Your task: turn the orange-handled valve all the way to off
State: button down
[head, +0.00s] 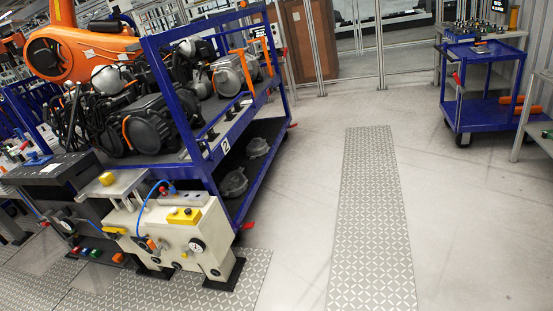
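A beige unit (172,226) stands at the lower left with a round gauge (197,245) and a yellow block on its top. A small orange part (152,244) sits on its front, left of the gauge. It may be the orange-handled valve, but it is too small to tell its shape or which way it points. Another small orange part (119,258) is lower down to the left. My gripper is not in view.
A blue cart (228,136) loaded with dark motor units stands behind the beige unit. A second blue cart (484,104) is at the upper right. A patterned floor strip (371,215) crosses the clear grey floor at centre right. An orange robot arm (77,55) is at the upper left.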

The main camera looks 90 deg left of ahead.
aim_at(157, 251)
jog(key=u, duration=1.3)
jog(key=i, duration=0.15)
jog(key=u, duration=2.2)
jog(key=k, duration=0.85)
jog(key=u, duration=0.25)
jog(key=i, duration=0.85)
jog(key=z, duration=0.1)
